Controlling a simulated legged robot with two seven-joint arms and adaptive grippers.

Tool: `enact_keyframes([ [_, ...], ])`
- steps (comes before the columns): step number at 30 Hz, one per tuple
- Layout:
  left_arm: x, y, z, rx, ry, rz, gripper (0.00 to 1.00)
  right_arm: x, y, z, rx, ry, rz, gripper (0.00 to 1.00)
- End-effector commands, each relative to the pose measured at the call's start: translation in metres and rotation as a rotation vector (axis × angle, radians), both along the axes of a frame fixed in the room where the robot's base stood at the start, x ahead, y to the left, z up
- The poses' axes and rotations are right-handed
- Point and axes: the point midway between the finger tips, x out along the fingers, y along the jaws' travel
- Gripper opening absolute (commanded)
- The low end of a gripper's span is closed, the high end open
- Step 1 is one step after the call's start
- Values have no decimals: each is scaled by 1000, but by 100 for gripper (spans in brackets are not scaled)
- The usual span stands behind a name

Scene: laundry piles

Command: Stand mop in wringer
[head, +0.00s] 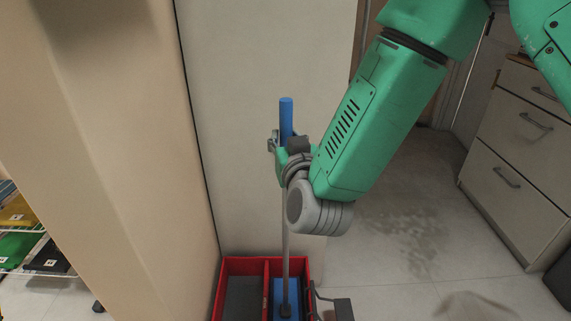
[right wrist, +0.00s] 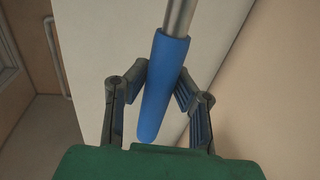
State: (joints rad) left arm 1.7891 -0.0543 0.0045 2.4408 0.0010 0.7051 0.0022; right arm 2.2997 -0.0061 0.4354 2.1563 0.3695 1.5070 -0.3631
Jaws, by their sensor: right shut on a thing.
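The mop stands about upright, with a blue handle grip (head: 286,115) at the top and a grey pole (head: 285,235) below. My right gripper (head: 285,144) is shut on the blue grip, which also shows between the fingers in the right wrist view (right wrist: 165,88). The pole's lower end meets a blue flat part (head: 284,303) in the right compartment of a red bucket (head: 266,262). Whether this blue part is the mop head or water, and whether it rests on the bottom, I cannot tell. A dark grey part (head: 342,309) at the bucket's right may belong to the wringer. My left gripper is out of view.
Beige wall panels (head: 130,150) stand close on the left and behind the bucket. A shelf with coloured items (head: 20,245) is at far left. A drawer cabinet (head: 520,150) stands at right. The tiled floor (head: 400,240) between is clear but stained.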

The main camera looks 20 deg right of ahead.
Motion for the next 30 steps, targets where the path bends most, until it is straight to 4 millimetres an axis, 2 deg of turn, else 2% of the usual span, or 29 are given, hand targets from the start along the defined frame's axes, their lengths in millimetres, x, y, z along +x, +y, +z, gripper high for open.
enact_keyframes([
  [5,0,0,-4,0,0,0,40,1,-3,-10,2,-4,-3,0],
  [12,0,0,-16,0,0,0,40,1,-1,-45,0,-2,-2,0],
  [20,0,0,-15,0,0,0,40,0,-1,-47,0,-3,-1,0],
  [21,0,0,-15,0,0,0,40,0,-1,-48,0,1,-1,34],
  [22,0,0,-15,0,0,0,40,0,-1,-48,0,1,-1,41],
  [30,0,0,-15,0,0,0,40,0,-2,-48,1,0,-2,41],
])
